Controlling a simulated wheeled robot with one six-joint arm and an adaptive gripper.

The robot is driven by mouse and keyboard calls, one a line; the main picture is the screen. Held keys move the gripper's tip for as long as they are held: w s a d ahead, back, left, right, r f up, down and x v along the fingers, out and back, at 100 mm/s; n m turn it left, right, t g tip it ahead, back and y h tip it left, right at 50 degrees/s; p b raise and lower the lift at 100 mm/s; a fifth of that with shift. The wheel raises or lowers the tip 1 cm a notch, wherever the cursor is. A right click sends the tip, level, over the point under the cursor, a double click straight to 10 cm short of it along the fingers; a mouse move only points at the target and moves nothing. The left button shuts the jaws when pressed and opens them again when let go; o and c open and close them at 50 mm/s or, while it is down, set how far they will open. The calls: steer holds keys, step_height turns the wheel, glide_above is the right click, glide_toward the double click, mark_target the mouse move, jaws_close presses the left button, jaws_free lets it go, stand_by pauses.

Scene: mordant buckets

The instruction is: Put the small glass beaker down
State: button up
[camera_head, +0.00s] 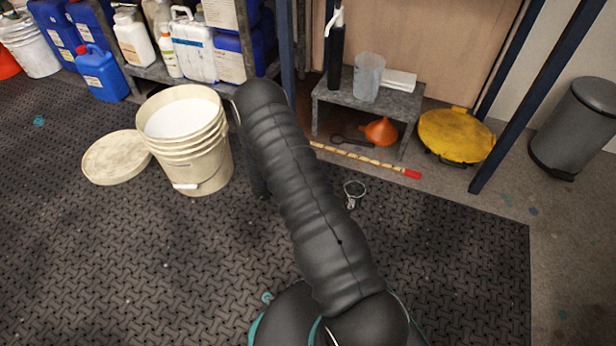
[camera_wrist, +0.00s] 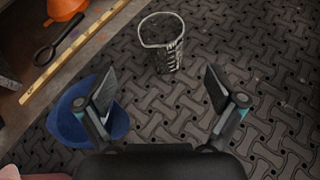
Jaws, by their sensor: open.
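The small glass beaker (camera_wrist: 163,45) stands upright on the dark textured mat in the wrist view, clear with a pale rim and markings on its side. It also shows in the head view (camera_head: 352,193), small and see-through, just right of my arm. My gripper (camera_wrist: 159,86) is open and empty in the wrist view. Its two fingers are spread wide, and the beaker lies beyond the gap between them, touching neither in the picture. In the head view my gripper is hidden behind my arm.
A blue bowl (camera_wrist: 88,118) lies behind the left finger. A yellow measuring stick (camera_head: 365,159), an orange funnel (camera_head: 381,130) and a grey stool (camera_head: 400,102) holding a clear jug (camera_head: 368,78) are behind the beaker. A white bucket (camera_head: 195,155) stands left. The mat to the right is clear.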

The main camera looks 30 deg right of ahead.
steer(key=s+a+r+m+y, duration=0.2)
steer(key=r+m, duration=0.1)
steer(key=r, duration=0.6)
steer(key=s+a+r+m+y, duration=0.1)
steer(key=a+r+m, duration=0.15)
steer(key=r, duration=0.65)
steer(key=s+a+r+m+y, duration=0.2)
steer(key=r+m, duration=0.1)
steer(key=r, duration=0.6)
steer(key=s+a+r+m+t+y, duration=0.3)
steer(key=s+a+r, duration=0.3)
steer(key=s+r, duration=0.3)
steer(key=s+a+r+m+t+y, duration=0.3)
steer(key=s+a+r+t+y, duration=0.1)
steer(key=s+a+r, duration=0.3)
steer(key=shift+s+a+r+m+y, duration=0.25)
steer(key=shift+s+r+m+y, duration=0.15)
steer(key=shift+s+r, duration=0.65)
